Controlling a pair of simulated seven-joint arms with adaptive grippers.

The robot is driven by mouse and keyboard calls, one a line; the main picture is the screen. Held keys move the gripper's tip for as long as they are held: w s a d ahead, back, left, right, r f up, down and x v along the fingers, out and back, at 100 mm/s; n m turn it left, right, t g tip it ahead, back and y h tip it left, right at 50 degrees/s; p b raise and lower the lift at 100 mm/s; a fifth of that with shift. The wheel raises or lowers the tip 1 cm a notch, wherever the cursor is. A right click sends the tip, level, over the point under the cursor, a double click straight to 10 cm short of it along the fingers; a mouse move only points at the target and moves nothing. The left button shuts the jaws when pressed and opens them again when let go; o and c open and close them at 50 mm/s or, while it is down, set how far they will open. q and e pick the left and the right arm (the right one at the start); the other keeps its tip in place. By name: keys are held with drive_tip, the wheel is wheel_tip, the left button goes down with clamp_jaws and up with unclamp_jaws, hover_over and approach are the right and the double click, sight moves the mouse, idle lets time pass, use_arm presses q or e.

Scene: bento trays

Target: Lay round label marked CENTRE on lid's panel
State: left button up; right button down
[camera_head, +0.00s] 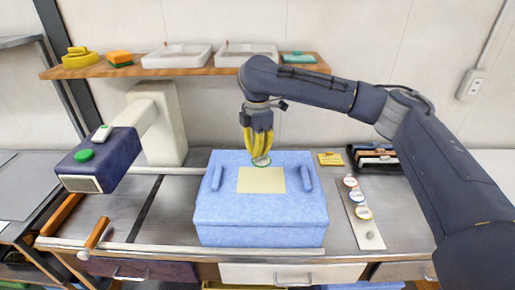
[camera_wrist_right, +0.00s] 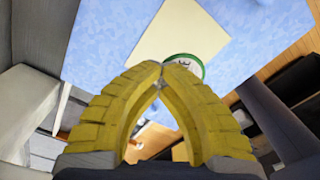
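The blue lidded box (camera_head: 262,222) stands on the bench in the head view, with a pale yellow panel (camera_head: 261,182) on its lid. My right gripper (camera_head: 259,154), with yellow fingers, is over the back edge of the panel. Its fingertips (camera_wrist_right: 162,66) meet on a round white label with a green rim (camera_wrist_right: 188,62). In the head view the label (camera_head: 262,161) shows just below the fingertips, at the panel's far edge. Its lettering is mostly hidden by the fingers. I cannot tell whether it touches the lid. My left gripper is not in view.
A metal strip (camera_head: 367,233) with several round labels lies right of the box. A small yellow card (camera_head: 330,159) and a dark rack (camera_head: 374,157) are behind it. A dark blue machine with a green button (camera_head: 97,163) stands left. A shelf (camera_head: 190,70) runs behind.

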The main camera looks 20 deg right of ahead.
sight(257, 174)
drive_tip(key=shift+f, duration=3)
drive_tip(key=shift+f, duration=0.45)
drive_tip(key=c, duration=2.1)
unclamp_jaws()
drive_tip(key=shift+c, duration=0.2)
drive_tip(key=o, duration=1.2)
drive_tip(key=shift+r, duration=0.15)
drive_tip(key=shift+r, duration=3.85)
